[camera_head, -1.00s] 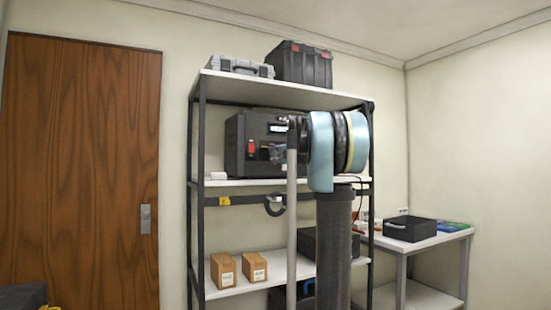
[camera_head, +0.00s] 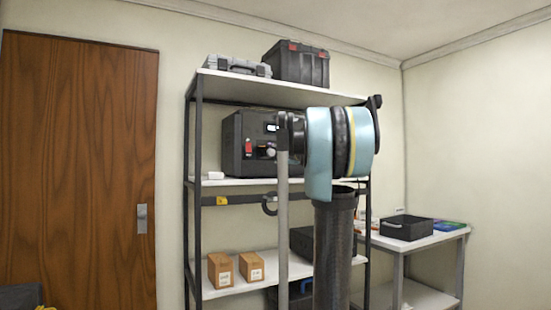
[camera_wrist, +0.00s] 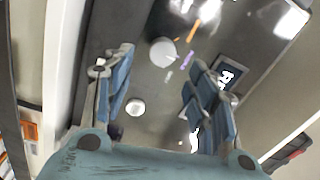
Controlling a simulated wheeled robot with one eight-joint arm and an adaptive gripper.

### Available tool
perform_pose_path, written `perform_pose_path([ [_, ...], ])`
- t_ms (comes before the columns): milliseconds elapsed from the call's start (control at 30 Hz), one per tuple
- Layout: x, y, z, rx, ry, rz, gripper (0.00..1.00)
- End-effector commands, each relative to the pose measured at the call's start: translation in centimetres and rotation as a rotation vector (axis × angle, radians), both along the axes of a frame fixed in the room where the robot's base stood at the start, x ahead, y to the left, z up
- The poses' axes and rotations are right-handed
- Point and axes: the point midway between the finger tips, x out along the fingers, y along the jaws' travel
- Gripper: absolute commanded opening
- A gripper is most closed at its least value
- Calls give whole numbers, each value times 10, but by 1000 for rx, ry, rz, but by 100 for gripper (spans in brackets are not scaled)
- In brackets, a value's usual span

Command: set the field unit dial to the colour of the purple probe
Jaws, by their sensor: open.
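The field unit (camera_head: 234,148) is a black box on the middle shelf of the rack, partly hidden by my arm in the head view. In the wrist view its dark front panel (camera_wrist: 120,25) faces my gripper. A round grey knob, apparently the dial (camera_wrist: 162,52), sits on the panel with short orange, purple and whitish marks near it. A lit screen (camera_wrist: 228,75) is to its right. My gripper (camera_wrist: 160,90) is open, its blue-padded fingers apart and nothing between them but panel. I cannot make out the purple probe, or where the dial points.
A small white round part (camera_wrist: 135,107) shows between the fingers. Brown boxes (camera_head: 221,270) stand lower. A side table (camera_head: 400,241) with a black bin is at right.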

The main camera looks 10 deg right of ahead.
Motion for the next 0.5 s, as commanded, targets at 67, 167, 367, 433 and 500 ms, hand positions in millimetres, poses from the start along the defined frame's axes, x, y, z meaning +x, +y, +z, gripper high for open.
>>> perform_pose_path([
  [67,-13,-5,-1,0,1,-2,52],
  [167,-27,-10,-2,0,1,-2,52],
  [367,-44,-16,-3,0,2,-2,52],
  [433,-46,-17,-3,0,1,-1,52],
  [500,-48,-17,-3,0,1,0,52],
])
